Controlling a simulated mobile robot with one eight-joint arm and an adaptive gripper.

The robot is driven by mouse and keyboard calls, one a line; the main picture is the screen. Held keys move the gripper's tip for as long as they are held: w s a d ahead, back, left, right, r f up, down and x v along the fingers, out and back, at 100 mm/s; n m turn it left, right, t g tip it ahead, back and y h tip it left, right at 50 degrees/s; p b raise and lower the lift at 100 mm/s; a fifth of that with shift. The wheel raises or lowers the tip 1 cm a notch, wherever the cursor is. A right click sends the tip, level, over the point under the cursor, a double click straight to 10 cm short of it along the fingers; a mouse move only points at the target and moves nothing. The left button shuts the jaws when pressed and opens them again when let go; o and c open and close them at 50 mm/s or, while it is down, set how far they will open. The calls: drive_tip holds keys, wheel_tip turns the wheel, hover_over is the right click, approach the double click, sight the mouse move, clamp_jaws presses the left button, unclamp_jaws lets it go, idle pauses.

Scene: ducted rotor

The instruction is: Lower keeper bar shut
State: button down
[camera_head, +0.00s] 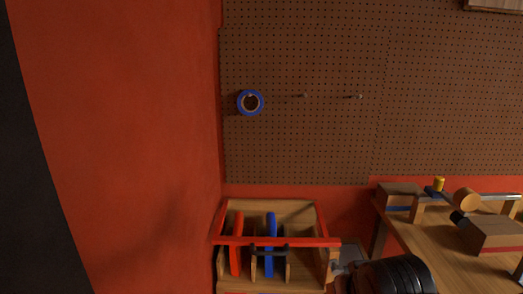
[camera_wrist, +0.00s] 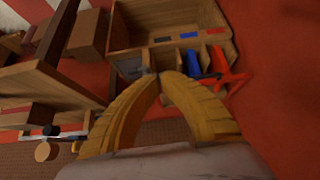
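A wooden rack (camera_head: 300,209) with red edging stands low in the head view. A red bar (camera_head: 305,242) runs across its front, in front of upright red (camera_head: 236,259) and blue (camera_head: 270,231) pieces. A short dark bar (camera_head: 270,250) also crosses the blue piece. I cannot tell for certain which is the keeper bar. In the wrist view, the rack (camera_wrist: 160,20) shows with the blue (camera_wrist: 193,65) and red (camera_wrist: 228,77) pieces beyond my fingers. My gripper (camera_wrist: 160,74) has yellow fingers whose tips come together, with nothing clearly between them. It is near the rack's right side in the head view.
A wooden workbench (camera_head: 440,245) with blocks and a yellow-topped part (camera_head: 438,185) stands at the right. A pegboard (camera_head: 310,140) with a blue tape roll (camera_head: 250,102) covers the wall behind. Red wall fills the left.

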drive_tip(key=s+d, duration=0.1)
drive_tip(key=s, duration=0.6)
drive_tip(key=shift+s+d+r, duration=0.2)
drive_tip(key=shift+d, duration=0.2)
